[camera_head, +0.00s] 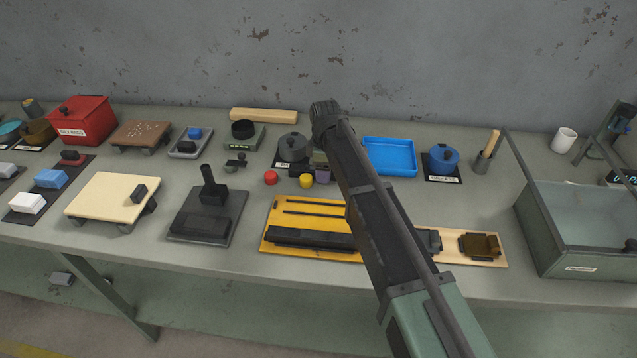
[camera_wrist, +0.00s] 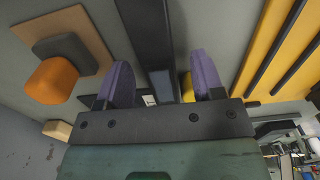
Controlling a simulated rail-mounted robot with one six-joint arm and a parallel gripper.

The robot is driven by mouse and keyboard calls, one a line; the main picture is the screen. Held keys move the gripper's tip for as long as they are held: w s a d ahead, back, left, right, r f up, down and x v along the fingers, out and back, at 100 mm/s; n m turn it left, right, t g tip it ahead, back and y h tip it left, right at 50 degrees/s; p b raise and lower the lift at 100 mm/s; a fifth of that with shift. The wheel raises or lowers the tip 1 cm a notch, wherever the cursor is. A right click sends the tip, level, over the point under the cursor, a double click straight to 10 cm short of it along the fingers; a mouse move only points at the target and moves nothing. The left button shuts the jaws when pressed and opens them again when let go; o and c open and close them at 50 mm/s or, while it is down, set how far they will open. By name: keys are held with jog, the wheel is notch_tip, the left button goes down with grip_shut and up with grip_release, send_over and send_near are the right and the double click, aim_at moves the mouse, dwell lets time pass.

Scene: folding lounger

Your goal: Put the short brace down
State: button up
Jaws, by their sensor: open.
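My gripper (camera_wrist: 180,80) has two purple fingers spread apart. In the head view one finger (camera_head: 322,173) shows just behind the yellow board (camera_head: 268,233), left of my arm. In the wrist view a dark bar (camera_wrist: 148,30) with a grey-blue end runs up from between the fingers; it may be the short brace, and I cannot tell if a finger touches it. Its place in the head view is hidden by my arm. The yellow board carries two thin dark bars (camera_head: 317,201) and a thick black piece (camera_head: 305,238). The board also shows in the wrist view (camera_wrist: 262,40).
A yellow cylinder (camera_head: 306,181) and a red one (camera_head: 271,178) stand close to my gripper. A blue tray (camera_head: 390,157) lies behind my arm.

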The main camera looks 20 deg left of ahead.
jog(key=shift+f, duration=0.5)
grip_shut()
jog(key=shift+r, duration=0.1)
